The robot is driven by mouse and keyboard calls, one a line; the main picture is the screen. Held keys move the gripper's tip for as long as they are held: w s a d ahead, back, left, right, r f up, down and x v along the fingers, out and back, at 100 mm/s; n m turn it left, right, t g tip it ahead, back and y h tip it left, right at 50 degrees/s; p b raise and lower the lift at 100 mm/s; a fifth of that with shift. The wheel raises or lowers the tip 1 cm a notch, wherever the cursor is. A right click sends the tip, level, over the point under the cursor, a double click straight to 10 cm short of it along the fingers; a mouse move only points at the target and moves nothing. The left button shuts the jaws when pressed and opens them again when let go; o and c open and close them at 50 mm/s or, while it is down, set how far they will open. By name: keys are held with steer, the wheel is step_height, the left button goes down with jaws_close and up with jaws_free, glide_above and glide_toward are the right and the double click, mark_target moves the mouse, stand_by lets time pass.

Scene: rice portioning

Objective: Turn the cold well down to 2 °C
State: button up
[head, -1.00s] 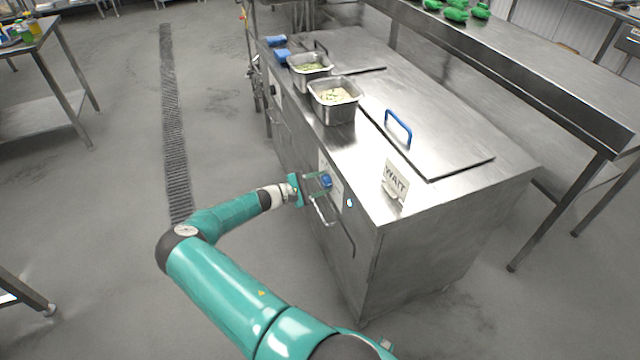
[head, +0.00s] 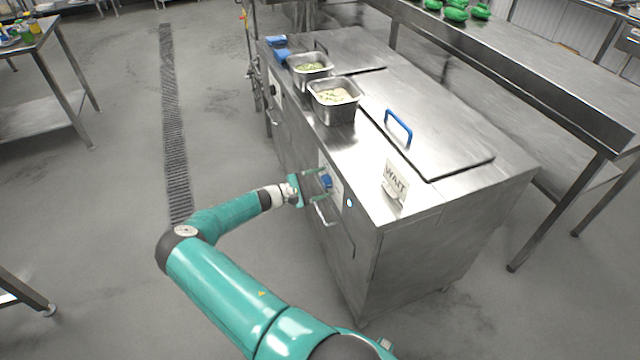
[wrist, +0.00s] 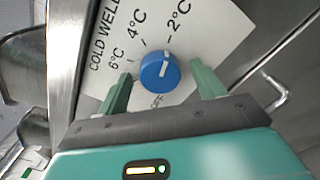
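The cold well's blue knob (wrist: 159,71) sits on a white dial plate (wrist: 215,42) marked OFF, 6, 4 and 2 °C. The white stripe on the knob slants up and right, in line with the 2 °C tick. In the head view the knob (head: 327,182) is on the front of the steel counter (head: 450,235). My gripper (head: 316,185) reaches it from the left. In the wrist view my gripper (wrist: 161,72) is open, one green finger on each side of the knob, with a visible gap on both sides.
A bar handle (head: 323,213) sticks out below the dial, close to my gripper.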

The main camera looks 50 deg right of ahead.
steer(key=v, duration=1.4)
steer(key=s+a+r+m+t+y, duration=0.1)
steer(key=s+a+r+t+y, duration=0.2)
steer(key=a+r, duration=0.45)
steer(key=s+a+r+m+t+y, duration=0.1)
steer(key=a+r+m+t+y, duration=0.1)
steer(key=a+r+y, duration=0.6)
steer(key=s+a+r+m+t+y, duration=0.1)
steer(key=s+a+r+t+y, duration=0.15)
steer(key=a+r, duration=0.55)
steer(key=s+a+r+n+t+y, duration=0.1)
steer(key=s+a+r+t+y, duration=0.1)
steer(key=s+a+r+t, duration=0.5)
steer(key=shift+s+a+r, duration=2.65)
steer(key=shift+s+a, duration=0.4)
steer(key=shift+s, duration=0.75)
